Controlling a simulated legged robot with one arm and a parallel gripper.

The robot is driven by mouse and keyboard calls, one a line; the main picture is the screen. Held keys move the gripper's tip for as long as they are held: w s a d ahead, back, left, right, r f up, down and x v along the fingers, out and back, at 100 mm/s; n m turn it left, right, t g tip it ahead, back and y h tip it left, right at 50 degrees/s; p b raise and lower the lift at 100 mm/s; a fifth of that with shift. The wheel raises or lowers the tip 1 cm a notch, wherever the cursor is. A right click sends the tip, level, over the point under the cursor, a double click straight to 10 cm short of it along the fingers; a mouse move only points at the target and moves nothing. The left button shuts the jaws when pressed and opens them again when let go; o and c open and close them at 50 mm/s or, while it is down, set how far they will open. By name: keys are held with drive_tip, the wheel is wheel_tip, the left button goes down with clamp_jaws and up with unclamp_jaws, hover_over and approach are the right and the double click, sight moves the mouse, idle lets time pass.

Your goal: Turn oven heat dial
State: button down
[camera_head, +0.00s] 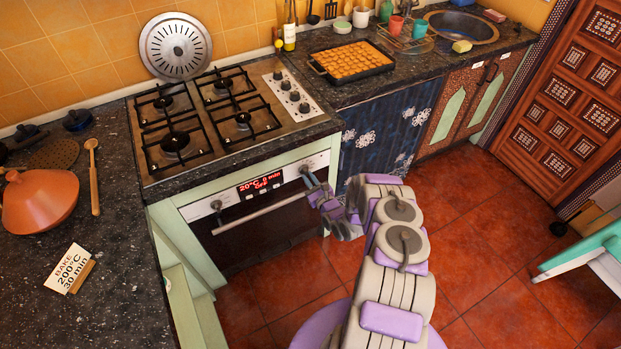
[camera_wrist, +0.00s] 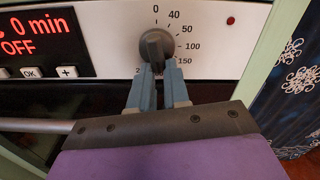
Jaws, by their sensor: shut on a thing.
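The oven heat dial (camera_wrist: 156,44) is a dark grey knob on the white panel, with a scale of 0, 40, 50, 100 and 150 around it. My gripper (camera_wrist: 157,70) is shut on the dial, with its two blue-grey fingers at the knob's lower part. The exact dial setting is hard to read, since the fingers cover the lower scale. In the head view my gripper (camera_head: 307,174) reaches the right end of the oven panel and mostly hides the dial. The red display (camera_head: 260,184) reads 20°C, 0 min, OFF.
The oven door handle (camera_head: 262,215) runs below the panel. Another knob (camera_head: 216,205) sits at the panel's left. A gas hob (camera_head: 215,115) is above. A card (camera_head: 69,268) on the left counter reads BAKE 200°C 30 min. A filled baking tray (camera_head: 352,62) stands on the right counter.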

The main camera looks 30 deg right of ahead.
drive_tip(key=shift+s+a+f+m+p, duration=0.15)
drive_tip(key=shift+m+p, duration=0.2)
drive_tip(key=shift+m, duration=0.65)
drive_tip(key=c, duration=1.1)
unclamp_jaws()
drive_tip(key=s+p, duration=0.1)
drive_tip(key=s, duration=1.6)
drive_tip(key=shift+d, duration=0.35)
